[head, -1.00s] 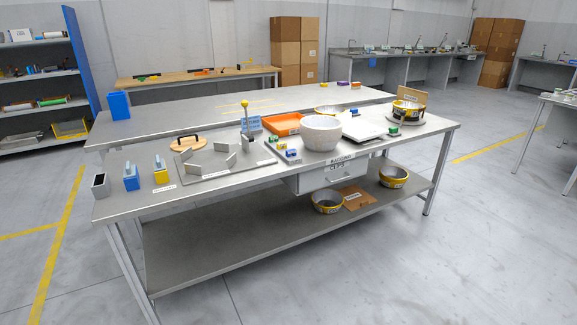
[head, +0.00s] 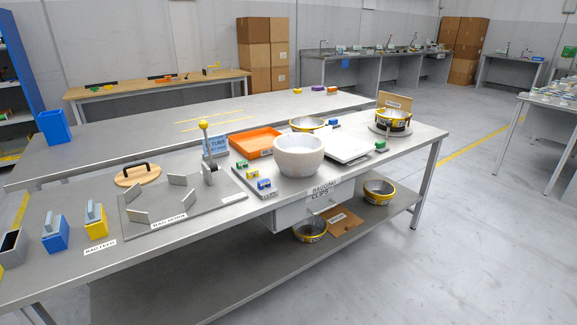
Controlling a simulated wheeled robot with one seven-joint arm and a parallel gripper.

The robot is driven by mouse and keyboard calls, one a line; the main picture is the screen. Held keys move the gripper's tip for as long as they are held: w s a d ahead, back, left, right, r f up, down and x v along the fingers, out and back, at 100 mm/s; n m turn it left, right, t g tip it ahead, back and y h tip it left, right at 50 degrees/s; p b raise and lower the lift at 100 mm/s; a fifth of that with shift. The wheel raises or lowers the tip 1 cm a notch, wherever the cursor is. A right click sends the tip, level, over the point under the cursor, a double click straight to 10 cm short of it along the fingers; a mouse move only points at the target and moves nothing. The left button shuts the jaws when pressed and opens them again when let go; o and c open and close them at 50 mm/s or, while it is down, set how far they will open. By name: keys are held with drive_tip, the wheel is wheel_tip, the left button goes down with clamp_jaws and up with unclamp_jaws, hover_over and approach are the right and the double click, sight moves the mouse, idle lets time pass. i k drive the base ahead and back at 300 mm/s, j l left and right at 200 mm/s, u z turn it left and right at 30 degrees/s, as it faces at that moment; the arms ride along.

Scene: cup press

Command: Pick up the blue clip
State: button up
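Small coloured clips lie on a grey clip tray (head: 241,175) near the middle of the table, just left of a white bowl. A blue clip (head: 264,184) is at the tray's front end. A yellowish clip (head: 252,173) and a green clip (head: 241,165) are behind it in a row. Another small blue item (head: 333,122) sits farther back, beside a bowl; it is too small to tell if it is a clip. My gripper is not in view.
The white bowl (head: 298,157) stands close to the tray's right side. An orange tray (head: 256,142) is behind. A bag-dock plate (head: 185,205) with upright fins and a yellow-knobbed lever (head: 204,125) stand left. A drawer box (head: 312,205) hangs under the front edge. Floor at the right is open.

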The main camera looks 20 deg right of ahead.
sight(266, 182)
drive_tip(key=i+l+u, duration=0.15)
drive_tip(key=i, duration=0.25)
drive_tip(key=i+l+u, duration=0.15)
drive_tip(key=i+l, duration=0.15)
drive_tip(key=i, duration=0.15)
drive_tip(key=i+l, duration=0.1)
drive_tip(key=l, duration=0.25)
drive_tip(key=i+l+u, duration=0.15)
drive_tip(key=l, duration=0.15)
drive_tip(key=i+l, duration=0.1)
drive_tip(key=l, duration=0.25)
drive_tip(key=u, duration=0.05)
